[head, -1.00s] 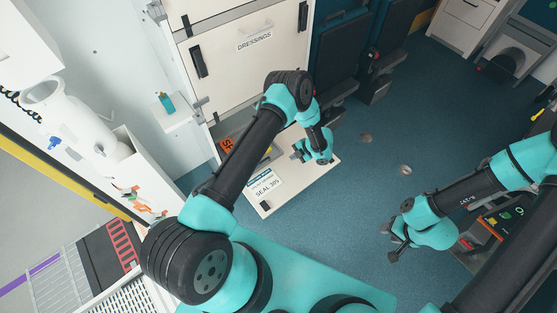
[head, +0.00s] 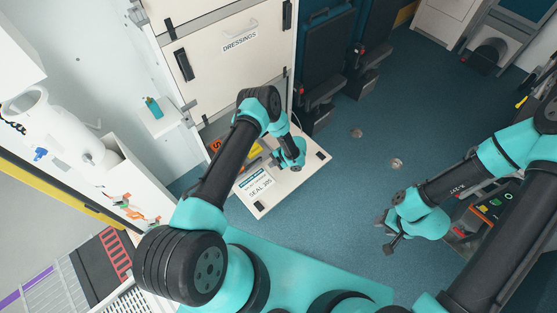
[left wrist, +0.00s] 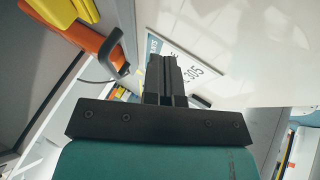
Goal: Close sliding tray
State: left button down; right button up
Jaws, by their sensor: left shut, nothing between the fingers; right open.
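The sliding tray (head: 300,172) is a white panel with a "SEAL 305" label, standing out from the foot of the white cabinet over the blue floor. My left gripper (head: 273,162) is over the tray beside its label, shut and empty. In the left wrist view its fingers (left wrist: 162,78) overlap the label and the white panel (left wrist: 235,45); I cannot tell whether they touch. Orange and yellow items (left wrist: 95,35) lie beside them, partly hidden by the arm in the head view. My right gripper (head: 385,231) is open and empty over the floor, away from the tray.
The cabinet (head: 215,75) with a "DRESSINGS" drawer rises behind the tray. Dark folded seats (head: 325,70) stand to its right. A console with coloured buttons (head: 485,212) is near my right arm. The middle floor (head: 345,195) is clear.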

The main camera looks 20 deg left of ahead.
aim_at(260, 164)
pick_arm(q)
jog(key=shift+w+a, duration=0.3)
jog(key=shift+a, duration=0.7)
jog(key=shift+w+a, duration=0.25)
jog(key=shift+a, duration=0.7)
jog(key=shift+a, duration=0.1)
